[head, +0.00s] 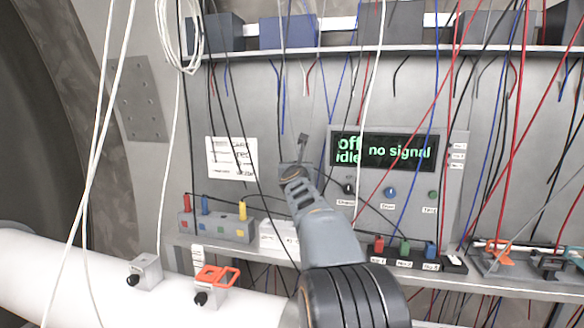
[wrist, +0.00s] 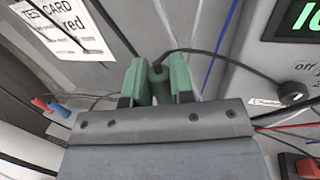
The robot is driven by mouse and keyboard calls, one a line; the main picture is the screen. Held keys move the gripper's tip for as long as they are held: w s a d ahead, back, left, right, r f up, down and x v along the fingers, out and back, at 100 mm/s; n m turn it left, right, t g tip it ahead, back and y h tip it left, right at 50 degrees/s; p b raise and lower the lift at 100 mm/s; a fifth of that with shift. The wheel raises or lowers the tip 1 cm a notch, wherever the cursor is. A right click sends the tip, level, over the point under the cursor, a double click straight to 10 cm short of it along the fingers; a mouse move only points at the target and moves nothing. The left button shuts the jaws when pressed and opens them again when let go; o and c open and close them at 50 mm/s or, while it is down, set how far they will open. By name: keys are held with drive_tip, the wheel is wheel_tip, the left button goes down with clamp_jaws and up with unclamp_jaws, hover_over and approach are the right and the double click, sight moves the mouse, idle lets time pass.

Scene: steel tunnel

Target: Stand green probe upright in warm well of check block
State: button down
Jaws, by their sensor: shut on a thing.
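My gripper (head: 302,143) is raised in front of the back wall, between the printed card and the display. In the wrist view its two green fingers (wrist: 158,82) are closed on a dark green piece, the green probe (wrist: 158,75), with a black cable running from its top. Most of the probe is hidden by the fingers. A low white block (head: 279,237) with small labels stands on the shelf below; it looks like the check block, but its wells cannot be made out.
A grey rack (head: 215,230) holds red, blue and yellow probes; its green-marked place looks empty. The display (head: 385,152) reads "off idle" and "no signal". Loose cables hang across the space. A white pipe (head: 90,285) runs in front.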

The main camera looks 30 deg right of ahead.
drive_tip(key=shift+s, duration=0.15)
drive_tip(key=shift+f+b, duration=0.35)
drive_tip(key=shift+b, duration=0.1)
wheel_tip(320, 180, down, 5)
drive_tip(key=b, duration=0.5)
wheel_tip(320, 180, down, 9)
drive_tip(key=b, duration=0.9)
drive_tip(key=shift+r, duration=0.2)
idle(3.9)
drive_tip(key=c, duration=0.9)
unclamp_jaws()
drive_tip(key=b+v, duration=0.1)
drive_tip(key=v, duration=1.3)
